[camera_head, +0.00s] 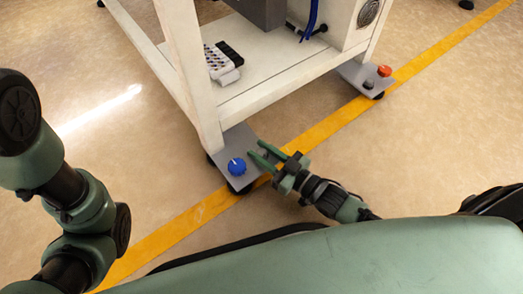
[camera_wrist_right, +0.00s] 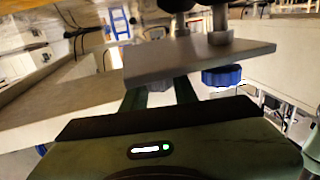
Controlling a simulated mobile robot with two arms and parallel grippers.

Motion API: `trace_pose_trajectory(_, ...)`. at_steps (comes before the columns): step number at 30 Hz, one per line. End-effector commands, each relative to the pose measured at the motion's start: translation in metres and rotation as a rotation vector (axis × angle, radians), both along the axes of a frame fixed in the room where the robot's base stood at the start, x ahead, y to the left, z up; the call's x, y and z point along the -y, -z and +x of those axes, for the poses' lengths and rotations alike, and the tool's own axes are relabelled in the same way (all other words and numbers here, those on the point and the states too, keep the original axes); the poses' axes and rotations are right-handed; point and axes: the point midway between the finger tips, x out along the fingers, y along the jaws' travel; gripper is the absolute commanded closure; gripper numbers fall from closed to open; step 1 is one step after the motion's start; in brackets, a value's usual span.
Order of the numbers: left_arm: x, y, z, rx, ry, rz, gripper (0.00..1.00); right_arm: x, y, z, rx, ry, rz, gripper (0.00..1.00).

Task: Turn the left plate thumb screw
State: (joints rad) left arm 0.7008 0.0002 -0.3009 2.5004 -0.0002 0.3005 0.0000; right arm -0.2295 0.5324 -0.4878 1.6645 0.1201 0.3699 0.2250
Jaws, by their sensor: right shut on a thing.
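The left plate (camera_head: 223,152) is a flat grey plate at the foot of the near white leg; its edge also shows in the wrist view (camera_wrist_right: 200,60). A grey thumb screw (camera_wrist_right: 154,86) sits on it, partly hidden between the fingers of my right gripper (camera_wrist_right: 158,92). In the head view my right gripper (camera_head: 259,152) reaches in from the right, low at the plate's right side, and is shut on that screw. My left gripper is out of view.
A blue knob (camera_head: 237,166) stands on the same plate, close beside my right gripper; it also shows in the wrist view (camera_wrist_right: 221,76). Another plate with a red knob (camera_head: 385,71) and a grey knob (camera_head: 369,85) is at the far leg. A yellow floor line (camera_head: 330,125) passes underneath.

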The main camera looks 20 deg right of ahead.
Motion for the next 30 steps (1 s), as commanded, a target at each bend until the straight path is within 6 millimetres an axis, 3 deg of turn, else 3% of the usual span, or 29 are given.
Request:
trace_pose_trajectory(11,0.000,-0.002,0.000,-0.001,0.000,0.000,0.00,-0.001,-0.002,0.002,0.008,-0.176,-0.005,1.00)
trace_pose_trajectory(30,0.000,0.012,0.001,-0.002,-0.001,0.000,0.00,-0.001,0.000,0.003,0.005,-0.769,-0.002,1.00)
